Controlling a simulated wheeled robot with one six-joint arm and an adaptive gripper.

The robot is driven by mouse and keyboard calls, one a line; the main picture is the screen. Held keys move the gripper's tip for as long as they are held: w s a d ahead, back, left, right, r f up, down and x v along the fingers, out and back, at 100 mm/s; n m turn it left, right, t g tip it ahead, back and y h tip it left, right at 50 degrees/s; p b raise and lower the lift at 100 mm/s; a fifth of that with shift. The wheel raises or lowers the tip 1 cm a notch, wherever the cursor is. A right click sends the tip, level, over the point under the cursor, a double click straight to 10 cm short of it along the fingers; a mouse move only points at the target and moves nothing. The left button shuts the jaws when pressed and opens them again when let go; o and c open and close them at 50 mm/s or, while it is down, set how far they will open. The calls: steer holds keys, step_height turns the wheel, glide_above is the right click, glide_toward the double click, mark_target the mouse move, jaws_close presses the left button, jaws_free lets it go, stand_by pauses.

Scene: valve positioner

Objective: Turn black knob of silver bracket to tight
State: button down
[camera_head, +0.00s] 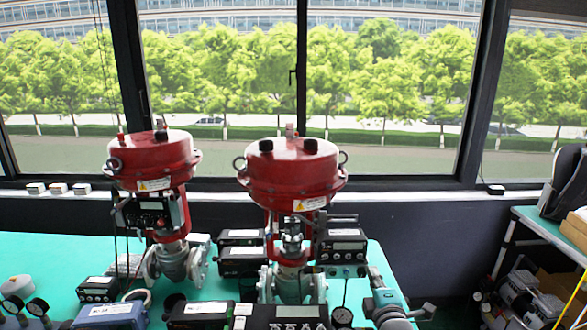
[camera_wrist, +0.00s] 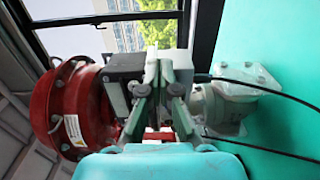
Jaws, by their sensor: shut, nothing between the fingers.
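In the head view, silvery metalwork (camera_head: 291,243), which may be the silver bracket, stands under the middle red actuator (camera_head: 291,178). The black knob cannot be made out clearly in either view. My fingers cover part of the assembly in the wrist view, so contact with it cannot be told.
A second red actuator (camera_head: 152,163) stands on the left of the green table (camera_head: 50,250). Positioner boxes, gauges and a white valve body (camera_wrist: 238,102) crowd the bench. Dark cables cross the right side of the wrist view. A shelf (camera_head: 540,226) stands at the right.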

steer(key=shift+a+f, duration=0.15)
steer(key=shift+f, duration=1)
stand_by(0.4)
steer(key=s, duration=0.6)
steer(key=shift+d, duration=0.4)
stand_by(0.4)
steer(key=shift+f, duration=0.1)
steer(key=w+r, duration=0.2)
steer(key=w, duration=0.4)
steer(key=shift+a+r, duration=0.25)
steer(key=shift+a, duration=0.05)
stand_by(0.3)
steer(key=shift+a+f, duration=0.1)
steer(key=shift+f, duration=1.05)
stand_by(0.9)
